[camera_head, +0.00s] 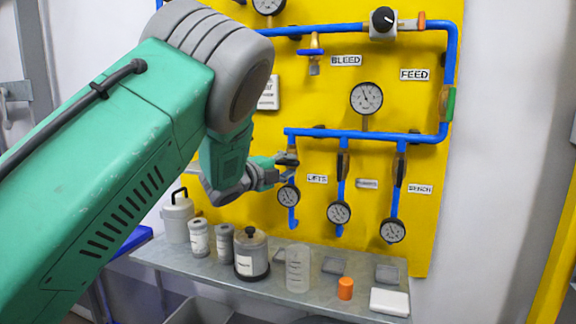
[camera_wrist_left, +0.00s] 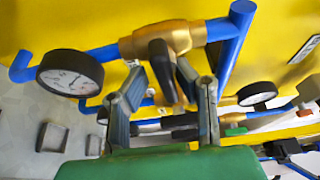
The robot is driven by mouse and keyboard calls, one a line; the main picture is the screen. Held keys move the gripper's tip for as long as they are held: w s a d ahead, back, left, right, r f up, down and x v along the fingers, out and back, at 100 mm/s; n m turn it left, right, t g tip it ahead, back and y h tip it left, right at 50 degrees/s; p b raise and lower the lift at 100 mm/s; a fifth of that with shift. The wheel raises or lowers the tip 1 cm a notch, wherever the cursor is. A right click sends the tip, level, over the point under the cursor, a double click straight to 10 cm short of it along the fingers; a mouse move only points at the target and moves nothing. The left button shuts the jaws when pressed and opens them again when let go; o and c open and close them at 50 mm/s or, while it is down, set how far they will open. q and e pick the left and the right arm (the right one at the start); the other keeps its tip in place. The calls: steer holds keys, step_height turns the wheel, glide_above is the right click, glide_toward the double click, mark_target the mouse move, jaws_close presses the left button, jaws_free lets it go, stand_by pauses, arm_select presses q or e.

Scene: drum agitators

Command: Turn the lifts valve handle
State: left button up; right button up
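The lifts valve is on the left blue branch pipe, beside the LIFTS label (camera_head: 317,179) in the head view. There my left gripper (camera_head: 285,168) is at this valve and hides most of it. In the left wrist view the brass valve body (camera_wrist_left: 180,38) sits on the blue pipe, with its dark handle (camera_wrist_left: 161,62) pointing toward the gripper. My left gripper (camera_wrist_left: 168,88) is open, with one finger on each side of the handle and a visible gap between them. Whether a finger touches the handle cannot be told. My right gripper is not in view.
Gauges hang below the branches, including the left one (camera_head: 288,195) close under the gripper. Two neighbouring valves (camera_head: 343,164) stand to the right. A grey shelf (camera_head: 225,283) below holds a canister, jars, a clear beaker (camera_head: 298,270) and an orange cap (camera_head: 345,289).

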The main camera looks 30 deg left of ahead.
arm_select(q)
steer(key=shift+d+r, duration=0.1)
steer(key=shift+d, duration=0.05)
steer(key=shift+s, duration=0.25)
steer(key=s+a, duration=0.2)
steer(key=s, duration=0.9)
steer(key=shift+s, duration=0.15)
